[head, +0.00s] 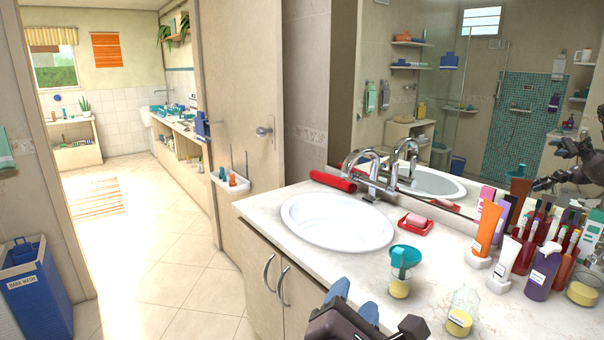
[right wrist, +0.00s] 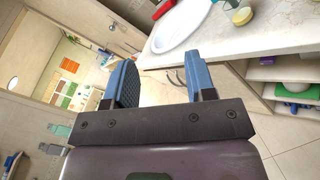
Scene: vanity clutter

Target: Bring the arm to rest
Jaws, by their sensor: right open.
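My right gripper (head: 354,302) is at the bottom of the head view, in front of the vanity counter's front edge. Its two blue fingers are apart, with nothing seen between them. In the right wrist view the open fingers (right wrist: 162,82) point toward the cabinet front and the counter edge, with a clear gap between them. My left gripper is not in the head view. A dark robot arm (head: 575,165) shows at the right edge, over the mirror; I cannot tell if it is a reflection.
Several tubes and bottles crowd the right. A blue laundry bin (head: 37,295) stands left; the floor (head: 150,250) between is clear.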

